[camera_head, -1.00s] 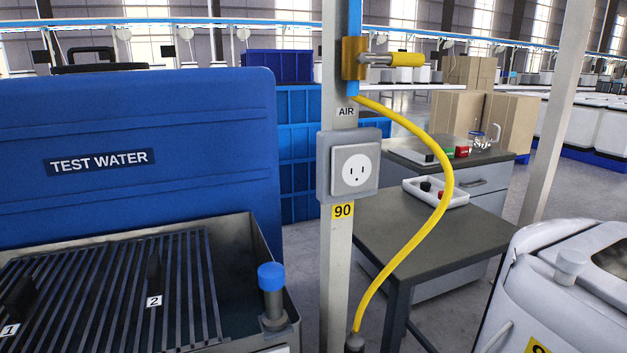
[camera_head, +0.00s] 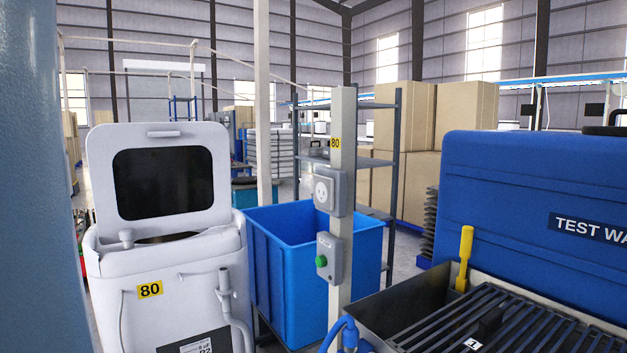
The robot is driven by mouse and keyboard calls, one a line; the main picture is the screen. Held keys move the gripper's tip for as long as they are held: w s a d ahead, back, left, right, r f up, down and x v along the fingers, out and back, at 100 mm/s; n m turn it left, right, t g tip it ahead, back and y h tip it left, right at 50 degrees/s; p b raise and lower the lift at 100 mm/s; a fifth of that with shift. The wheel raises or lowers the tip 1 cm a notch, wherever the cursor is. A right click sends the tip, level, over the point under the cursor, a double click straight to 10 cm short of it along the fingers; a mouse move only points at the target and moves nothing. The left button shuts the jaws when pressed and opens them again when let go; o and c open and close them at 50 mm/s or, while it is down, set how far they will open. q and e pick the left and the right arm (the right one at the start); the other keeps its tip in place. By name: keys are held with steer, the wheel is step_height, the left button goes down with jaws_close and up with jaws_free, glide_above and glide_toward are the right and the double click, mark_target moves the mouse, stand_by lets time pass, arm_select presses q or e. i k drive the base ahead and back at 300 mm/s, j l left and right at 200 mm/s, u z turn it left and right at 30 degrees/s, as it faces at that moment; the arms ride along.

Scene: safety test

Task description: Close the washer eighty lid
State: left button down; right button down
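The white washer (camera_head: 175,285) with a yellow 80 label stands at the left in the head view. Its lid (camera_head: 164,180) is raised upright at the back, with a dark window and a small handle along its top edge. The dark opening of the washer shows as a thin strip below the lid. Neither of my grippers is in view.
A grey post (camera_head: 342,200) marked 80 carries an outlet and a green-button box. A blue bin (camera_head: 290,265) stands between washer and post. A blue TEST WATER tank (camera_head: 540,200) with a grated tray (camera_head: 380,310) fills the right. A blue-grey column (camera_head: 30,180) blocks the left edge.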

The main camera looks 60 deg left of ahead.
mark_target(152, 179)
steer(key=u, duration=2.5)
